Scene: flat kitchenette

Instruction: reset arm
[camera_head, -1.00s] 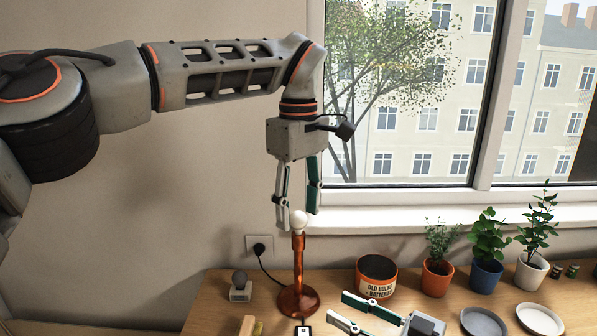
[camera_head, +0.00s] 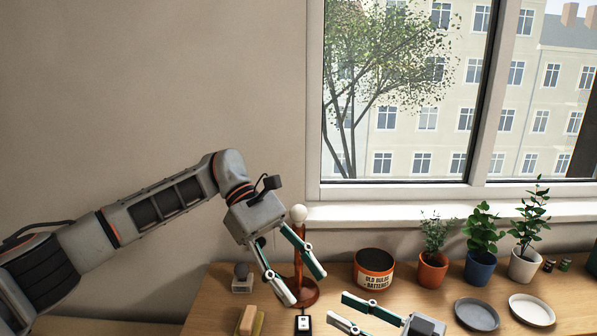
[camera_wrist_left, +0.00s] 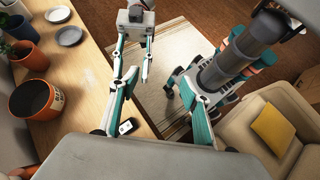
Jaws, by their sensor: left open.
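My left gripper (camera_head: 305,286) is open and empty. In the head view it points down and right, in front of the copper lamp (camera_head: 299,252), whose white bulb (camera_head: 299,214) is fitted at the top. The gripper hides part of the lamp's stem and base; I cannot tell if they touch. Its spread fingers also show in the left wrist view (camera_wrist_left: 150,84). My right gripper (camera_head: 338,308) is low in the head view, with its two fingers apart and nothing between them. It also shows at the top of the left wrist view (camera_wrist_left: 135,55).
A labelled bin (camera_head: 375,281), several potted plants (camera_head: 433,270) and two plates (camera_head: 477,315) stand right of the lamp. A grey bulb on a small holder (camera_head: 242,286), a wooden block (camera_head: 247,318) and a switch (camera_head: 303,323) are near the left gripper. A window is behind.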

